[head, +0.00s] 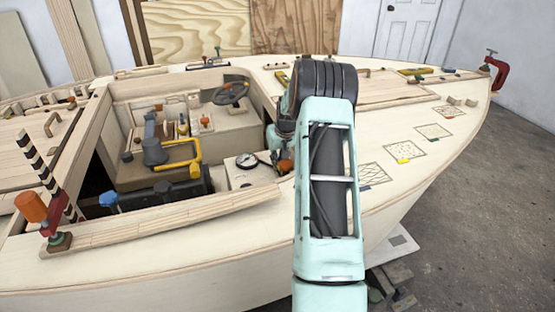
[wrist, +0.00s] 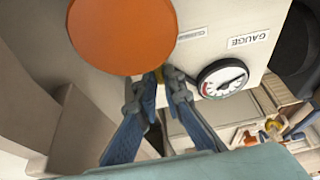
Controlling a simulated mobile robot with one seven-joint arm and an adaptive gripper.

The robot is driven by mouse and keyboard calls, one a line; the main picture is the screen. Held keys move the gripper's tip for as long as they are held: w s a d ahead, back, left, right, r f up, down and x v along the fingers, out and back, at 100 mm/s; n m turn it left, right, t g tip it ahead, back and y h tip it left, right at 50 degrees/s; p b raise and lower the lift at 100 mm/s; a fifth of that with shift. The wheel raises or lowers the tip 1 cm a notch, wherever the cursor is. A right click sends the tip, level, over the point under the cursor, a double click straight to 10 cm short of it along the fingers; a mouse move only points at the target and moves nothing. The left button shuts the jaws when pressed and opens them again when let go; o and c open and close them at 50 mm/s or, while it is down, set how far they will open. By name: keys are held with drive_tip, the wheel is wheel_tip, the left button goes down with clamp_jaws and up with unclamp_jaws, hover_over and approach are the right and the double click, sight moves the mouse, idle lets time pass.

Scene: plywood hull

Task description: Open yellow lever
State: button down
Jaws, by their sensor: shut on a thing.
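In the head view my gripper (head: 277,160) is beside the white gauge panel (head: 240,178), mostly hidden by my arm. The orange part (head: 286,166) shows there too, but the yellow piece does not.
The round gauge (wrist: 222,80) is just right of my fingers; it also shows in the head view (head: 247,160). A yellow bent bar (head: 190,155), a grey-blue funnel-like part (head: 154,152) and a dark cylinder (head: 180,188) lie left in the cockpit. A wooden rim (head: 170,219) borders the opening.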

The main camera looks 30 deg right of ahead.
drive_tip(key=c, duration=2)
unclamp_jaws()
drive_tip(key=shift+c, duration=0.2)
drive_tip(key=v, duration=1.2)
drive_tip(key=shift+s, duration=0.15)
